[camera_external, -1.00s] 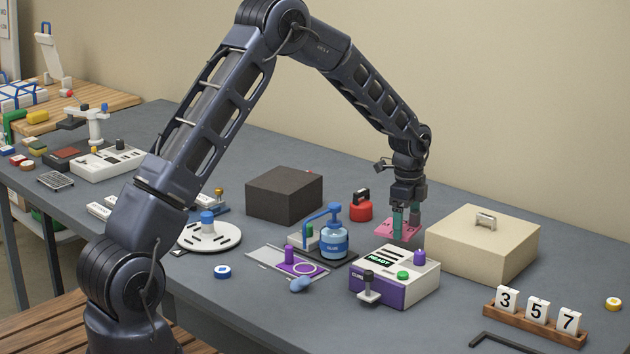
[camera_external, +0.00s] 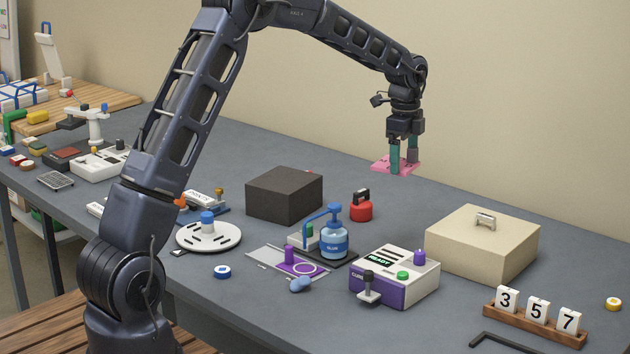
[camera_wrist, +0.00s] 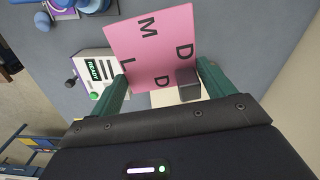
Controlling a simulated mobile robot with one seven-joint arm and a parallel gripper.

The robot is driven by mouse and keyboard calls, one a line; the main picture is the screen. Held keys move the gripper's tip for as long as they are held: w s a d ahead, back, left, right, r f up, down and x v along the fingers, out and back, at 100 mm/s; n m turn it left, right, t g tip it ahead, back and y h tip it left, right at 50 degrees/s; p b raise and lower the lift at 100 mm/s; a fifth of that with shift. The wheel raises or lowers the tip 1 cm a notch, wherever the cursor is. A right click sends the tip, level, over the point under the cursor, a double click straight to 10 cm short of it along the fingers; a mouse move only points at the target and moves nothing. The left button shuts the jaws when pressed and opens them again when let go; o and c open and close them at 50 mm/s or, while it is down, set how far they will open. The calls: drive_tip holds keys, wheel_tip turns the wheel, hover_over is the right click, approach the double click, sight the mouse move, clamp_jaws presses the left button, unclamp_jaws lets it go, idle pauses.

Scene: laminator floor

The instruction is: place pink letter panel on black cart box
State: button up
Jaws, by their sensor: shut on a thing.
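The pink letter panel (camera_external: 381,163) hangs in the air above the back of the table, roughly flat. My gripper (camera_external: 404,166) is shut on it, with the green fingers reaching down to it. In the wrist view the panel (camera_wrist: 150,45) shows dark letters, M, L and D among them, and a dark grey block (camera_wrist: 188,82) beside the right finger. A plain black box (camera_external: 284,195), which looks like the black cart box, stands on the table left of and lower than the panel. Its top is bare.
A red canister (camera_external: 361,207) stands right of the black box. A blue glue bottle (camera_external: 334,240) stands in front. The purple and white READY machine (camera_external: 393,280) and a beige box (camera_external: 483,245) are to the right. A white disc (camera_external: 208,237) is at left.

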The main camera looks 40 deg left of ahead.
drive_tip(key=a+r+m, duration=0.1)
drive_tip(key=a+r, duration=0.3)
drive_tip(key=a, duration=1.3)
wheel_tip(320, 180, up, 4)
drive_tip(key=m, duration=0.2)
hover_over(289, 181)
wheel_tip(289, 181, down, 19)
drive_tip(key=shift+d+f, duration=0.1)
drive_tip(key=shift+f, duration=0.1)
drive_tip(key=o, duration=1.1)
drive_tip(key=shift+o, duration=0.2)
wheel_tip(289, 181, up, 12)
